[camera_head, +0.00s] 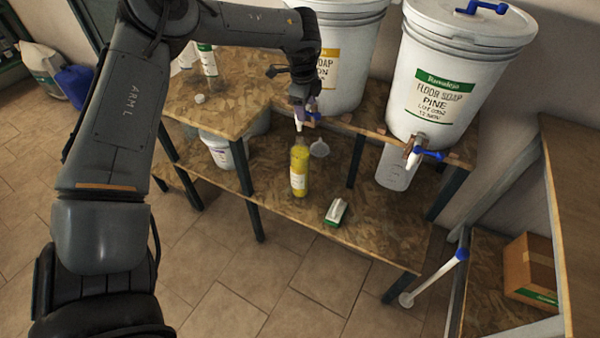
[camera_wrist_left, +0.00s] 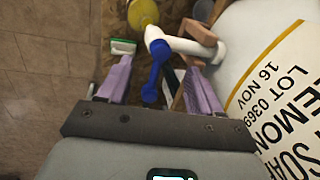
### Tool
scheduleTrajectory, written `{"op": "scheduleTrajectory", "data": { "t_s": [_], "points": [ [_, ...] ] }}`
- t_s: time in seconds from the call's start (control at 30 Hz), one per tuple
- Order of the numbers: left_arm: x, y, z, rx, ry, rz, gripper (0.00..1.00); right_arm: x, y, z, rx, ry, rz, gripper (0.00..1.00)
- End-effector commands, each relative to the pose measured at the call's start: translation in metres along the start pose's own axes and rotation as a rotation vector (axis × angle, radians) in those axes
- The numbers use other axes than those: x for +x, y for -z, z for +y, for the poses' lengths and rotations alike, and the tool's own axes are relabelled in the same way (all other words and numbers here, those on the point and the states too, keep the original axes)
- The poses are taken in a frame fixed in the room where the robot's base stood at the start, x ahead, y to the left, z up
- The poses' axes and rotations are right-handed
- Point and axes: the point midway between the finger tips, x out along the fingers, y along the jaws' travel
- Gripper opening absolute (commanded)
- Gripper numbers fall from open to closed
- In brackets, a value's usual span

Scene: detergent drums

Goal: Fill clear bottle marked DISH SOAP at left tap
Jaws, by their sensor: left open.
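A clear bottle (camera_head: 299,168) with yellow liquid up to its shoulder stands upright on the lower shelf, under the left tap (camera_head: 299,124). Its label is too small to read. In the left wrist view the bottle (camera_wrist_left: 143,12) shows at the top edge. The tap's white spout (camera_wrist_left: 190,46) and blue handle (camera_wrist_left: 155,66) show there too. My left gripper (camera_head: 300,96) is at this tap. Its jaws (camera_wrist_left: 158,86) are open, with the blue handle between them. I cannot tell whether liquid is running. My right gripper is not in view.

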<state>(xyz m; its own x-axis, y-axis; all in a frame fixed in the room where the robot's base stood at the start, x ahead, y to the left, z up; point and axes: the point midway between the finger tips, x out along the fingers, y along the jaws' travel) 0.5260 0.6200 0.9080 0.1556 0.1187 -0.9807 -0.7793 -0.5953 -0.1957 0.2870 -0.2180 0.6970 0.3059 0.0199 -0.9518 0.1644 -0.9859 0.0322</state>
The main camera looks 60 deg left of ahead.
Motion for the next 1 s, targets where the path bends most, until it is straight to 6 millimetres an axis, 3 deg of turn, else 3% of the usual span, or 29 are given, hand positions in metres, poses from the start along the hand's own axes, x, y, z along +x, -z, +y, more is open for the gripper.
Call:
{"op": "scheduleTrajectory", "data": {
  "t_s": [0.37, 1.0],
  "points": [
    [-0.004, 0.000, 0.000, 0.000, 0.001, 0.000, 0.64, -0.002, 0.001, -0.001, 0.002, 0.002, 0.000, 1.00],
    [-0.040, 0.001, -0.003, 0.000, 0.001, 0.001, 0.64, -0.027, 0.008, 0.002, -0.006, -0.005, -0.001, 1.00]
  ]
}}
